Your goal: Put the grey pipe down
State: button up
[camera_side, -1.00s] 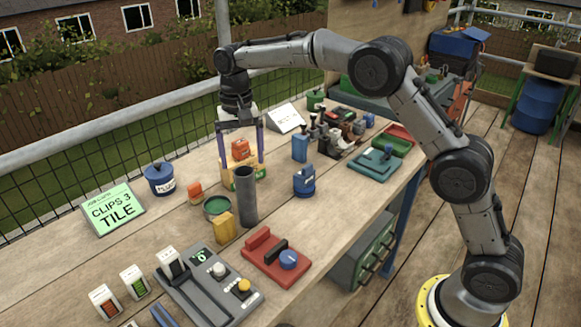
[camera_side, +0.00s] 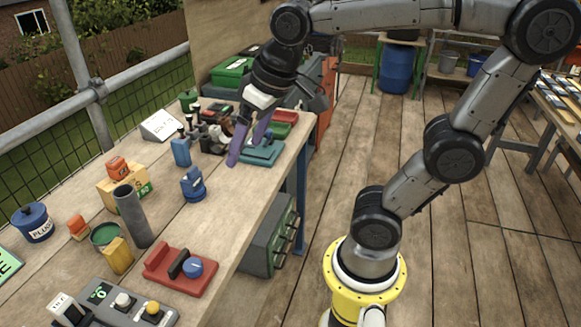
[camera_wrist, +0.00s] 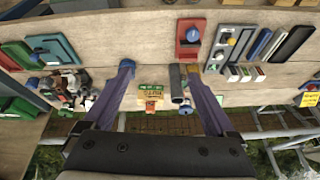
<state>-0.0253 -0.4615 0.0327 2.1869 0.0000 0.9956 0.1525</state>
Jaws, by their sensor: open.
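A red tool base (camera_side: 180,272) lies in front. The teal tray (camera_side: 262,150) is beneath my gripper. Bare bench lies left of the blue bottle.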

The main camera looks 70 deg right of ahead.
jog(key=s+f+n+t, duration=0.1)
jog(key=s+f, duration=0.3)
jog(key=s, duration=0.3)
jog(key=shift+s+d+f, duration=0.2)
jog(key=shift+s+d, duration=0.1)
jog(key=shift+s, duration=0.05)
dwell(0.8)
